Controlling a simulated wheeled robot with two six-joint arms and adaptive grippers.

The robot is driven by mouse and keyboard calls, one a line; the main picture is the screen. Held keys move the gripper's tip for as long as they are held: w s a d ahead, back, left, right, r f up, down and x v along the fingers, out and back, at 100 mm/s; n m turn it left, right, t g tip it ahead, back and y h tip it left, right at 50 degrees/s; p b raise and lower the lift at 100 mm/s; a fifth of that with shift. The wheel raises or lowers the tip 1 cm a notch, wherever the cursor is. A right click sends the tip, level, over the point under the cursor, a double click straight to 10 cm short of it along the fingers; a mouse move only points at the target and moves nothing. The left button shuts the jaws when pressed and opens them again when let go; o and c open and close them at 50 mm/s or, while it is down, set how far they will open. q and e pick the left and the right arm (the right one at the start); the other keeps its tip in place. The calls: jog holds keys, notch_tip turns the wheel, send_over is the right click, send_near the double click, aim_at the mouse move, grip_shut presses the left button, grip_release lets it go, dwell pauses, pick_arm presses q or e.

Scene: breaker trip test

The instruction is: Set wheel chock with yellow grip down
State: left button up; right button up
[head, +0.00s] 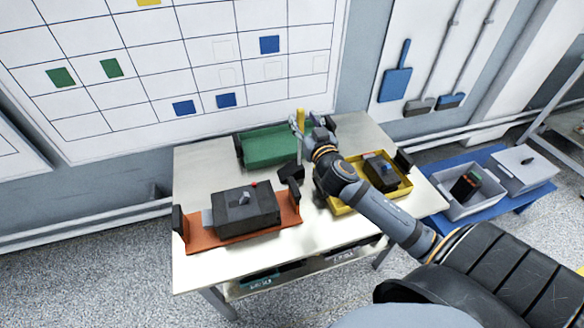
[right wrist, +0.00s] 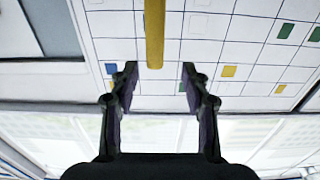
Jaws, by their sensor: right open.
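The wheel chock's yellow grip (head: 300,120) stands upright at the back middle of the table, next to my right gripper (head: 311,127). A black block (head: 291,172), apparently the chock's body, sits on the table below it; my gripper and arm are close to the join. In the right wrist view, the yellow grip (right wrist: 154,35) comes down from the top edge and ends near the gap between the fingertips of the right gripper (right wrist: 156,74). The fingers are spread, and neither visibly touches the grip. My left gripper is not in view.
A green tray (head: 268,150) is at the table's back, an orange tray (head: 236,236) with a dark switch box (head: 246,208) at front left. A yellow tray (head: 345,207) with another box (head: 381,170) lies right, beside my arm. Grey bins stand further right.

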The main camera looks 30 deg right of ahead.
aim_at(302, 113)
jog(key=shift+w+d+r, duration=0.2)
jog(key=shift+w+r, duration=0.05)
jog(key=x, duration=0.2)
jog(key=p+x, duration=0.1)
jog(key=x, duration=0.1)
jog(key=shift+d+f, duration=0.2)
jog(key=shift+d, duration=0.05)
jog(key=shift+w, duration=0.25)
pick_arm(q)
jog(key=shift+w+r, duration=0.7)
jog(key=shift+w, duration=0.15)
pick_arm(e)
jog(key=shift+s, duration=0.15)
grip_shut()
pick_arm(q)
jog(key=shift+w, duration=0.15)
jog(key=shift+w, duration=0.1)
pick_arm(e)
jog(key=shift+r, duration=0.2)
